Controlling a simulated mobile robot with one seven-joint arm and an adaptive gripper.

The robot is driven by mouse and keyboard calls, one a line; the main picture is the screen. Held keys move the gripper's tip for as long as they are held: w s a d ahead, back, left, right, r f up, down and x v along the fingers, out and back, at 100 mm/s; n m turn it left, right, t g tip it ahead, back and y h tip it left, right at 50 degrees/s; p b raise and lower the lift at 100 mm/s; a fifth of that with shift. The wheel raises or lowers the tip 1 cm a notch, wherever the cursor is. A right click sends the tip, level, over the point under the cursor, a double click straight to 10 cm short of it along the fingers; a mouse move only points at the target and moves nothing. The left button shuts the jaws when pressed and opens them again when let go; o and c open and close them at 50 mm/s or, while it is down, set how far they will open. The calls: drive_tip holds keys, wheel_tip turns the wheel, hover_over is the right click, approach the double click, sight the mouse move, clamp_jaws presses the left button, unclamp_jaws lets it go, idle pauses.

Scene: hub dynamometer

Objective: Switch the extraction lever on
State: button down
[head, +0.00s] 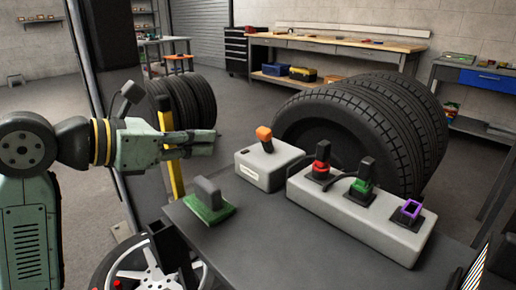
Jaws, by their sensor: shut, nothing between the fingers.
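The lever with an orange knob (264,133) stands up from a light grey box (268,172) with a small white label on its front. It looks roughly upright with a slight tilt; I cannot read the label or tell its switch state. My gripper (214,138) is shut and empty, pointing right. In the picture its fingertips are to the left of the orange knob, apart from it, with a gap between.
A green-based block (209,205) sits left on the dark table (250,240). Large tyres (345,120) stand behind; a yellow post (176,175) is left.

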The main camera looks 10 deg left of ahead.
drive_tip(key=f, duration=0.1)
drive_tip(key=a+y, duration=0.1)
drive_tip(key=a+f, duration=0.1)
drive_tip(key=shift+w+f+n+g, duration=0.25)
drive_tip(key=shift+f+n+g, duration=0.05)
drive_tip(key=shift+g, duration=0.1)
drive_tip(key=shift+w+d+f, duration=0.2)
drive_tip(key=shift+w+d, duration=0.1)
drive_tip(key=shift+w, duration=0.05)
drive_tip(key=p, duration=0.1)
approach(263, 145)
drive_tip(key=f, duration=0.3)
drive_tip(key=shift+s, duration=0.25)
drive_tip(key=w+d, duration=0.1)
drive_tip(key=w, duration=0.1)
drive_tip(key=w+d+r+p, duration=0.1)
drive_tip(key=shift+w+d, duration=0.2)
drive_tip(key=shift+w, duration=0.2)
drive_tip(key=shift+r, duration=0.15)
